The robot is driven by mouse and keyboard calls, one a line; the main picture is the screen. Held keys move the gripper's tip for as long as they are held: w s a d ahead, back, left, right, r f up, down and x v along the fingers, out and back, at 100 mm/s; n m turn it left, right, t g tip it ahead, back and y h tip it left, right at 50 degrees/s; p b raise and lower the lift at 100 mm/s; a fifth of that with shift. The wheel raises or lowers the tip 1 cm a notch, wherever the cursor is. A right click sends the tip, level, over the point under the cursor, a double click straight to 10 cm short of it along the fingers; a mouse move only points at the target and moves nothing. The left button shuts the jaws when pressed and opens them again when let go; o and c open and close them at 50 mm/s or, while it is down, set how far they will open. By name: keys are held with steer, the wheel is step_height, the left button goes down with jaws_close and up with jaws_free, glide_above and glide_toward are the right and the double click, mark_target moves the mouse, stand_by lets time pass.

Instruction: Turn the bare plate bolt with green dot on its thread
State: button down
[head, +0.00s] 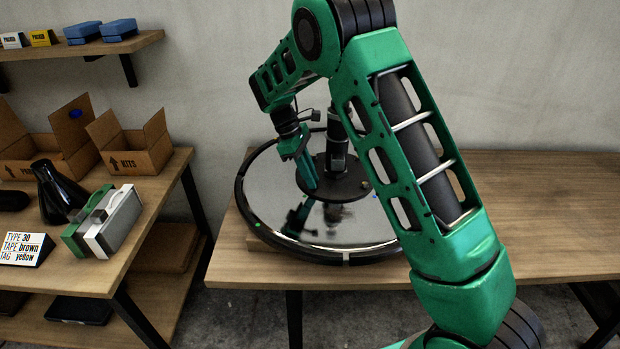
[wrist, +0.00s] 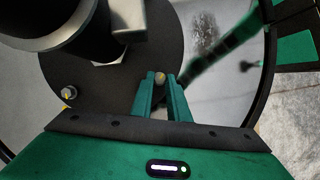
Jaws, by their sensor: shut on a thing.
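The black round plate (head: 345,188) lies at the middle of a shiny disc and carries a dark upright post. My gripper (head: 309,184), green-fingered, points down at the plate's left side. In the wrist view, my gripper (wrist: 161,84) is shut on a plate bolt (wrist: 160,77) between its fingertips. This bolt's top looks yellowish, and I cannot make out a green dot on its thread. Another bolt (wrist: 69,92) stands at the plate's left edge in the wrist view.
The shiny disc (head: 270,205) with a black rim lies on a wooden table (head: 540,195), which is clear on the right. A side table (head: 110,270) at left holds boxes, a black flask (head: 55,192) and a label card (head: 25,248). The post stands close beside my gripper.

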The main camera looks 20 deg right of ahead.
steer(key=m, duration=0.2)
steer(key=m+g+y, duration=0.1)
steer(key=m, duration=0.1)
steer(key=m+y, duration=0.1)
steer(key=m, duration=0.1)
steer(key=shift+w+d+r, duration=0.1)
steer(key=shift+w+d, duration=0.1)
steer(key=shift+w, duration=0.2)
steer(key=shift+m, duration=0.4)
steer(key=c, duration=1.7)
jaws_free()
steer(key=v, duration=1)
steer(key=shift+w+r, duration=0.2)
steer(key=shift+w, duration=0.15)
